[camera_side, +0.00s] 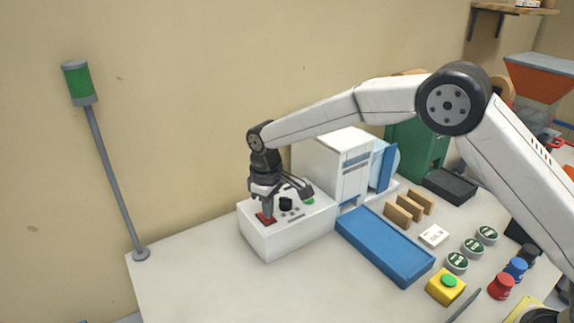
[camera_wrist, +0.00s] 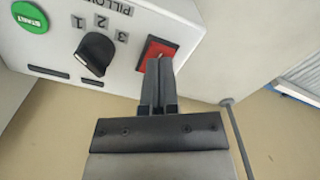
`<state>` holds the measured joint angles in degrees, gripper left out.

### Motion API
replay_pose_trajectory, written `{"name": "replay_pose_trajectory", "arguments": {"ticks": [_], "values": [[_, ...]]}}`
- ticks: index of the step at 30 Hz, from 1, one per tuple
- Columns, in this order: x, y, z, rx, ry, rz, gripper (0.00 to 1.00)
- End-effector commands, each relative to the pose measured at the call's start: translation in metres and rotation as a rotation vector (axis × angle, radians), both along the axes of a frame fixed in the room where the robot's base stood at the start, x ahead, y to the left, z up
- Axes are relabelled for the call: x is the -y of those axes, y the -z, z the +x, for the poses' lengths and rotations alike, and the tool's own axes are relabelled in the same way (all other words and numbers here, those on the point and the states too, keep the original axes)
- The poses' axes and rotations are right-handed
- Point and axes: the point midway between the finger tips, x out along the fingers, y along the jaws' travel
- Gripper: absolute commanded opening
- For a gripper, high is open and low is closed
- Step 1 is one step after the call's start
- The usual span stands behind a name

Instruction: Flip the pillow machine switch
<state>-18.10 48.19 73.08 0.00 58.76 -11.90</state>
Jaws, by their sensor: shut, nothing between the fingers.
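The pillow machine (camera_side: 290,238) is a white box unit with a taller white housing behind it, standing against the wall side of the table. Its red switch (camera_side: 266,218) is on the top panel at the left end. In the wrist view the red switch (camera_wrist: 160,47) sits beside a black dial (camera_wrist: 94,54) marked 1, 2, 3, and a green start button (camera_wrist: 29,17). My gripper (camera_wrist: 158,62) is shut and empty, its fingertips at the red switch and covering part of it. In the side view my gripper (camera_side: 268,212) points down at the switch. Contact cannot be told.
A blue tray or belt (camera_side: 385,245) extends in front of the machine. Brown blocks, round green-topped tins, a yellow box with a green button (camera_side: 446,287), and red and blue jars stand at right. A pole with a green lamp (camera_side: 78,82) stands at the left table corner.

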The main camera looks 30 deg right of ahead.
Motion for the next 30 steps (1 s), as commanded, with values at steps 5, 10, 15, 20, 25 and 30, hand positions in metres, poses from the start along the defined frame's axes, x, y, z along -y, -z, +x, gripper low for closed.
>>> {"name": "replay_pose_trajectory", "arguments": {"ticks": [5, 10, 15, 20, 25, 30], "values": [[0.000, 0.002, 0.000, -0.001, 0.000, 0.000, 0.00], [0.000, 0.004, 0.000, -0.001, 0.000, 0.000, 0.00], [0.000, 0.006, 0.000, -0.001, 0.000, 0.000, 0.00], [0.000, 0.007, 0.000, 0.000, 0.000, 0.000, 0.00], [0.000, 0.009, 0.000, 0.000, 0.000, 0.000, 0.00], [0.000, 0.011, 0.000, 0.000, 0.000, 0.000, 0.00]]}}
